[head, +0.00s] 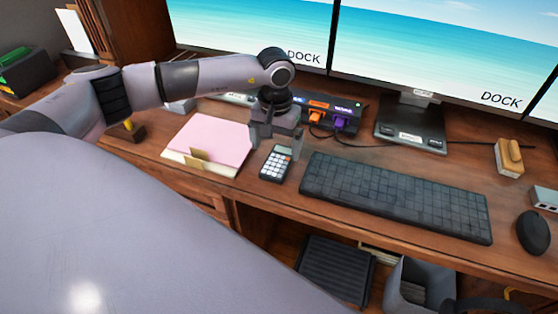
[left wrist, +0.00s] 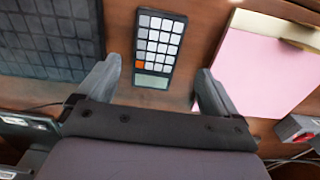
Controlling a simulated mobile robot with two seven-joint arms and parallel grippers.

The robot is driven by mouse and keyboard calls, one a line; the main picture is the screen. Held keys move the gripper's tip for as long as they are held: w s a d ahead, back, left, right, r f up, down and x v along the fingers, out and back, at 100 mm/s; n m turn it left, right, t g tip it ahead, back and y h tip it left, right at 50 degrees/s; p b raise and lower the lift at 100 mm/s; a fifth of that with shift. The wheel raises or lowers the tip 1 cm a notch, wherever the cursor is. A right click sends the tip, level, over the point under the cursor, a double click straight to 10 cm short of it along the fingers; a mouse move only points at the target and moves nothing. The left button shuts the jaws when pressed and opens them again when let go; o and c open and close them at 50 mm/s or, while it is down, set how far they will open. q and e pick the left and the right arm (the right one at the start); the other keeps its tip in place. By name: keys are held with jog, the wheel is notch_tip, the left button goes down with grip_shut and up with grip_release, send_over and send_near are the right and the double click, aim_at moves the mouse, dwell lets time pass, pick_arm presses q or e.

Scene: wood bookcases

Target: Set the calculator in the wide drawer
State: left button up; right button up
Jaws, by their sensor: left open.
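The calculator (head: 275,163) is a small dark slab with pale keys and one orange key. It lies on the desk between the pink papers and the keyboard. In the left wrist view the calculator (left wrist: 159,48) lies ahead of and between my open fingers. My left gripper (head: 276,147) is open and points down at the calculator's far end; the left wrist view also shows its two fingers (left wrist: 155,85). I cannot tell whether they touch it. Drawer fronts (head: 205,205) show under the desk at the left, partly hidden by my body. My right gripper is not in view.
A black keyboard (head: 395,197) lies right of the calculator, with a mouse (head: 533,232) beyond. Pink papers (head: 212,141) lie to the left. A dock with orange and purple plugs (head: 343,120) and two monitors stand behind. A grey bin (head: 420,285) is below the desk.

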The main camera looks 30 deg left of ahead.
aim_at(278, 160)
pick_arm(q)
jog(key=f, duration=0.4)
jog(key=shift+w+d, duration=0.15)
jog(key=shift+d, duration=0.1)
jog(key=c, duration=1.2)
jog(key=shift+r, duration=0.1)
jog(key=shift+c, duration=0.4)
jog(key=shift+r, duration=0.1)
